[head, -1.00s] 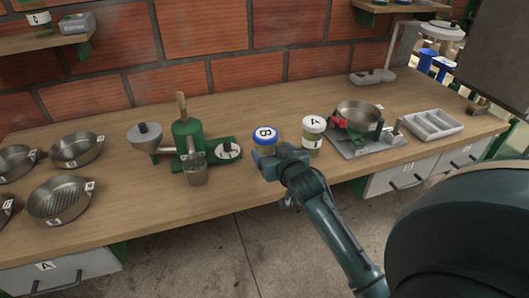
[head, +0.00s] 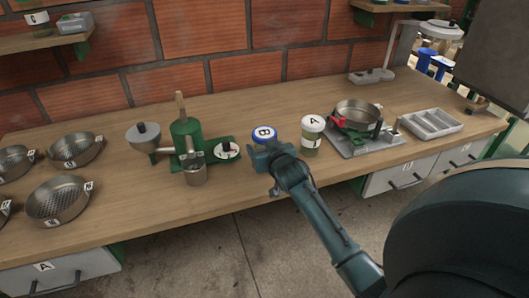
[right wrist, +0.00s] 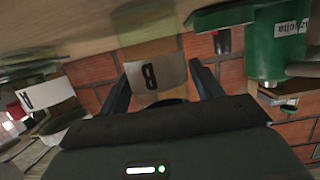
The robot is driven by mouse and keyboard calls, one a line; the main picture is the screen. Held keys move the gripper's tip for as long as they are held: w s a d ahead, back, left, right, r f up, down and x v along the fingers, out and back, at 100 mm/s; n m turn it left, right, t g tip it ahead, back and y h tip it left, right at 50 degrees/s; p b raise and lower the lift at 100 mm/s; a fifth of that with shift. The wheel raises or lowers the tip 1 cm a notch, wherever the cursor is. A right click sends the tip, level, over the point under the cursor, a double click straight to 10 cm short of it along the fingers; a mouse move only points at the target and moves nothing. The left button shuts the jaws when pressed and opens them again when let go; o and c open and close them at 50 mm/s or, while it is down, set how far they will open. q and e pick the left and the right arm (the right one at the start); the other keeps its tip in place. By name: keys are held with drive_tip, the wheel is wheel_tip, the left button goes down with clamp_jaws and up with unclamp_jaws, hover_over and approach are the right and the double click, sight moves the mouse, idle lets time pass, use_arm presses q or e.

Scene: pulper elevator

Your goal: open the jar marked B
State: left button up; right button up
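The jar marked B (head: 264,135) stands on the wooden counter, its blue-rimmed white lid on top. My right gripper (head: 262,150) is at its near side, hiding much of its body in the head view. In the right wrist view, which is upside down, the jar's B label (right wrist: 156,76) shows between the two fingers of my right gripper (right wrist: 160,84). The fingers are apart, one on each side of the jar; I see no clear grip. The lid is mostly hidden there. My left gripper is not in view.
Another jar, marked A (head: 312,130), stands close on the right. A green pulper (head: 188,140) stands left of jar B. A scale with a metal pan (head: 357,114) and a grey tray (head: 431,122) are farther right. Metal bowls (head: 58,200) are at the left.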

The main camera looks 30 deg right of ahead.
drive_tip(key=c, duration=0.8)
wheel_tip(320, 180, up, 10)
drive_tip(key=shift+r+p, duration=0.1)
drive_tip(key=shift+p, duration=0.35)
drive_tip(key=o, duration=0.5)
drive_tip(key=c, duration=0.8)
drive_tip(key=shift+c, duration=0.2)
